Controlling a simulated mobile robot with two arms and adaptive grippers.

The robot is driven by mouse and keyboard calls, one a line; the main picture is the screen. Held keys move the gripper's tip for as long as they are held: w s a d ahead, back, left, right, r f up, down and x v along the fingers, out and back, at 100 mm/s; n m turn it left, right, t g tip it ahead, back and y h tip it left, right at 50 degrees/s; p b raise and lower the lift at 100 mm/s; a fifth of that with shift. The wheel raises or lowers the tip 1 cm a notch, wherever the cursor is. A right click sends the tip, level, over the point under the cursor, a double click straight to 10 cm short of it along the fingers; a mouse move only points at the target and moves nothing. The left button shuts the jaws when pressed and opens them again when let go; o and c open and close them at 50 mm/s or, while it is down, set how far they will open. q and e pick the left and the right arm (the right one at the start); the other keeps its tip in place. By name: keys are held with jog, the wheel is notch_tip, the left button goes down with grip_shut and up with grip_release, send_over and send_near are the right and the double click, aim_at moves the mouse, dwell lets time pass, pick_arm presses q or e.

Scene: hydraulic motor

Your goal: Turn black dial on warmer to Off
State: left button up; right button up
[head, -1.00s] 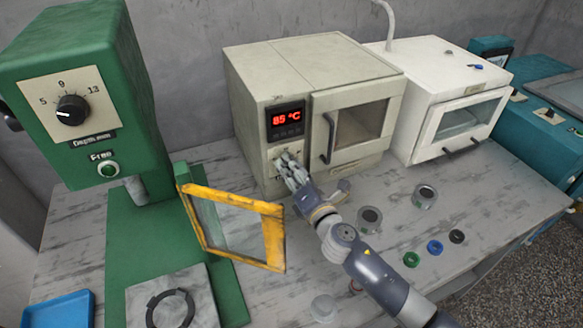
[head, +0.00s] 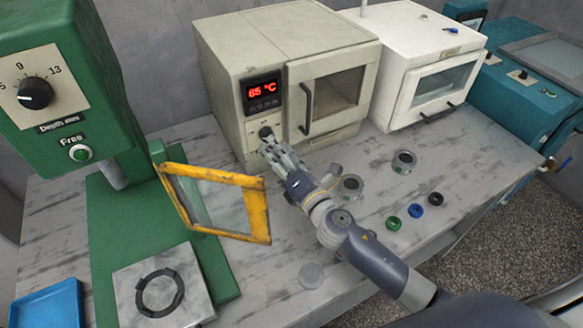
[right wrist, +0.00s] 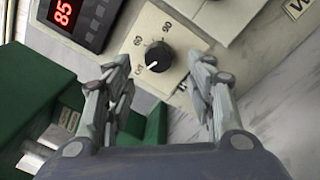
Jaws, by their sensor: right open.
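The warmer (head: 225,75) is a beige oven with a red display (head: 262,92) that appears to read 85 °C. Its black dial (head: 265,132) sits on the panel below the display. My right gripper (head: 277,150) is in front of the panel, just below the dial. In the right wrist view its open fingers (right wrist: 160,80) stand either side, with a gap between them and nothing held. My left gripper is not in view.
A green press (head: 60,100) with an open yellow-framed guard (head: 258,213) stands left of my right arm. A white oven (head: 400,60) is right of the warmer. Metal parts (head: 350,187) and coloured rings (head: 416,210) lie on the table right of my gripper.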

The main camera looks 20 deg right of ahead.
jog(key=v, duration=0.7)
jog(key=shift+s, duration=0.25)
